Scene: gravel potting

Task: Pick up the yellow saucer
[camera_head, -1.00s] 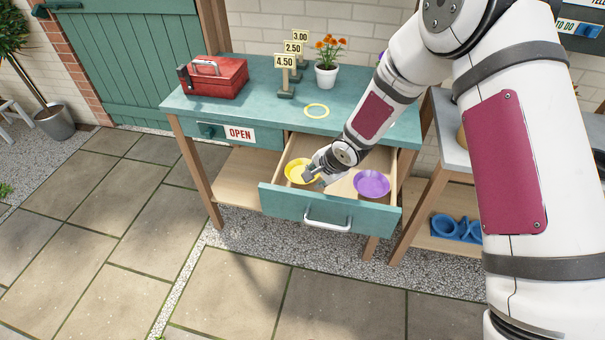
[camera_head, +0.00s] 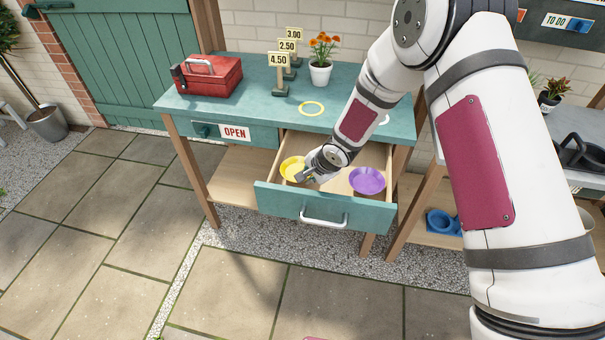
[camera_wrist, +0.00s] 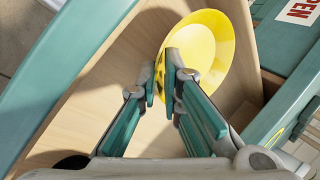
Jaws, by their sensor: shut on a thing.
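The yellow saucer (camera_head: 291,168) is at the left part of the open drawer (camera_head: 325,206). In the wrist view the yellow saucer (camera_wrist: 208,50) looks tilted, with its near rim between my fingertips. My gripper (camera_head: 303,176) reaches down into the drawer at the saucer's right side. In the wrist view my gripper (camera_wrist: 164,82) is shut on the saucer's rim. Whether the saucer is clear of the drawer floor, I cannot tell for sure. A purple saucer (camera_head: 367,181) lies in the right part of the same drawer.
The drawer's front and side walls stand close around my gripper. On the teal tabletop are a red toolbox (camera_head: 207,77), price signs (camera_head: 279,75), a potted orange flower (camera_head: 321,65) and a yellow ring (camera_head: 311,108). A shelf with blue items (camera_head: 443,223) stands to the right.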

